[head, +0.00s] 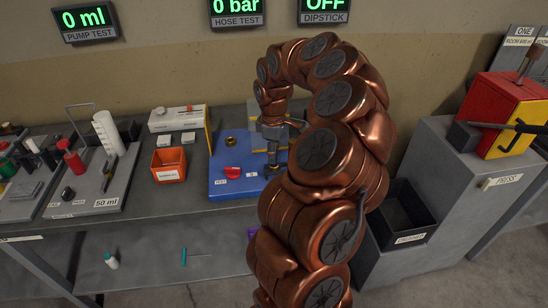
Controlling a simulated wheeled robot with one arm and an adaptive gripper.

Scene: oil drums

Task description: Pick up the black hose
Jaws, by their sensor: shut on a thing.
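My gripper (272,133) reaches down over the blue hose-test board (231,181) on the bench, at the end of my coppery arm. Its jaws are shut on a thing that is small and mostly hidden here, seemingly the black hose. A dark curved piece shows just right of the jaws, close above the board. My arm covers the right side of the board, so the hose's full length and ends cannot be made out. The board carries a red knob (233,173) and a brass fitting (230,141).
An orange bin (169,165) stands left of the board, with a white box (177,118) behind it. A black bin (402,217) and a red and yellow press (503,112) are right of my arm.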

